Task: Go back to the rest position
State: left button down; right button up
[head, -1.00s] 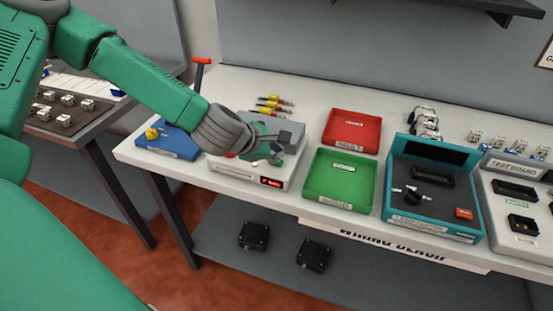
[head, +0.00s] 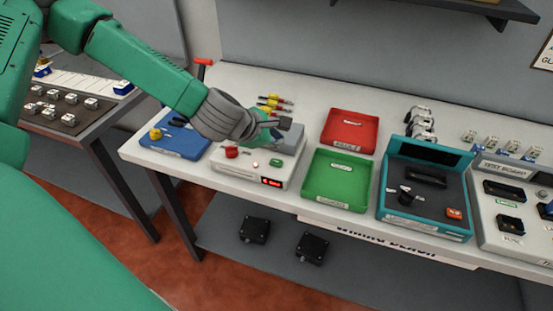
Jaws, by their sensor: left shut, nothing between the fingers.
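My left arm comes in from the upper left, and its left gripper (head: 277,130) hangs over the white device with a red knob and a red display (head: 249,176). The gripper is shut with nothing seen in it. The grey wrist hides part of it and part of the device's top. The gripper appears to be above the device; I cannot tell whether it touches. My right gripper does not show.
A red tray (head: 349,131), a green tray (head: 333,181) and a teal fixture (head: 422,220) stand to the right. Screwdrivers (head: 275,102) lie behind. Black boxes (head: 254,230) sit on the lower shelf.

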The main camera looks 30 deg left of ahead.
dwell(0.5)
pick_arm(q)
jog(key=s+d+f+m, duration=0.1)
jog(key=s+f+m, duration=0.1)
jog(key=s+d+f+m+g, duration=0.1)
jog(key=s+f+m, duration=0.1)
jog(key=f, duration=0.1)
jog(key=s+d+f+m+g, duration=0.1)
jog(key=s+d+f+m, duration=0.1)
jog(key=s, duration=0.1)
jog(key=shift+f, duration=0.35)
jog(key=s+a+f+m+g+y, duration=0.1)
jog(key=s+f+m+g, duration=0.4)
jog(key=s+m, duration=0.6)
jog(key=s+a+f+m+g+y, duration=0.15)
jog(key=s+f+m, duration=0.5)
jog(key=s, duration=0.85)
jog(key=w+d+f+m+b, duration=0.1)
jog(key=w+f+m+b, duration=0.1)
jog(key=f+b, duration=1)
jog(key=shift+w+d+h+b, duration=0.3)
jog(key=shift+w+d+h, duration=0.1)
jog(key=shift+w, duration=0.2)
jog(key=shift+w+a, duration=0.1)
